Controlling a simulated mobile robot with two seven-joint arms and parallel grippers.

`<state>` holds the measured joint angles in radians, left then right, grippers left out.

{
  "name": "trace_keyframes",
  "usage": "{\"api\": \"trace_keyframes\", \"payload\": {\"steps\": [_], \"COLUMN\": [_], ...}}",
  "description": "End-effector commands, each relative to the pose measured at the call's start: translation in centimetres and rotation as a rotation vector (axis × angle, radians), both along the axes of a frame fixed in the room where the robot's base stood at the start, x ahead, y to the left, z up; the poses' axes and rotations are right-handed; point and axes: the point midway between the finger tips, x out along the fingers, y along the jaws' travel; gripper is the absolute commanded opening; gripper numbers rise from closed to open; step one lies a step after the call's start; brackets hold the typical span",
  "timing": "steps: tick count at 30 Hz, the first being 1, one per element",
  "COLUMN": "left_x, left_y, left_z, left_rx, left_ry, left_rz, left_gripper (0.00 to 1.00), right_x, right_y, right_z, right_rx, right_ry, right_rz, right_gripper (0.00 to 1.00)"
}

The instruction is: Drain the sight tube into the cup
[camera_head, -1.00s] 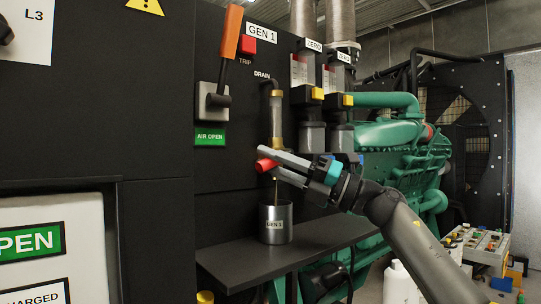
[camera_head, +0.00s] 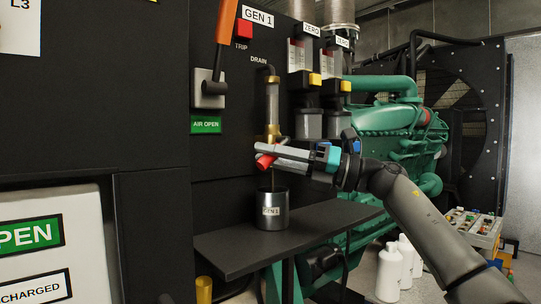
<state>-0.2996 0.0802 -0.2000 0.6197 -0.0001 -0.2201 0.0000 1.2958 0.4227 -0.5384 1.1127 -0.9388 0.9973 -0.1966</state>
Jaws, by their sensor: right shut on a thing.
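The sight tube (camera_head: 272,104) stands upright below the DRAIN label, with a brass fitting (camera_head: 272,132) at its lower end. Its liquid level is too small to read. A red valve handle (camera_head: 265,162) shows at the fingertips of my right gripper (camera_head: 262,155), which is shut on it. The fingers hide part of the valve. A metal cup (camera_head: 272,212) labelled GEN 1 stands upright on the shelf, under the valve. A thin dark line, apparently liquid, runs from the valve towards the cup. My left gripper is not in view.
The dark shelf (camera_head: 325,222) is clear right of the cup. An orange-handled lever (camera_head: 227,40) and AIR OPEN sign (camera_head: 205,124) are left of the tube. Two gauges marked ZERO and a green engine (camera_head: 385,135) are right. White bottles (camera_head: 390,272) stand below.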

Motion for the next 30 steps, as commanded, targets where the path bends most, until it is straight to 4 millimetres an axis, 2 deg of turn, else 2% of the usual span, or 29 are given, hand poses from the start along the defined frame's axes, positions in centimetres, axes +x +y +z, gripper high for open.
{"api": "trace_keyframes", "payload": {"steps": [1, 9, 19, 23, 30], "left_x": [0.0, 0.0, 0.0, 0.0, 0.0], "left_y": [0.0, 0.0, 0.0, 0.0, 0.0], "left_z": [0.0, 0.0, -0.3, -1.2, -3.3], "left_rx": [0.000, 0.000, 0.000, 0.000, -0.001], "left_ry": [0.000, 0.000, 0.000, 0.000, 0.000], "left_rz": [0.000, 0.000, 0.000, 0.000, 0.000], "left_gripper": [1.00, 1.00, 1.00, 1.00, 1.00], "right_x": [0.0, 0.0, -0.1, -0.6, -2.1], "right_y": [0.0, 0.0, -0.7, -2.6, -8.0], "right_z": [0.0, 0.0, -0.2, -0.8, -2.0], "right_rx": [0.001, 0.001, 0.001, 0.000, 0.000], "right_ry": [0.000, 0.001, 0.001, 0.001, 0.001], "right_rz": [-0.001, 0.000, -0.002, -0.004, -0.006], "right_gripper": [0.29, 0.57, 0.57, 0.57, 0.57]}}
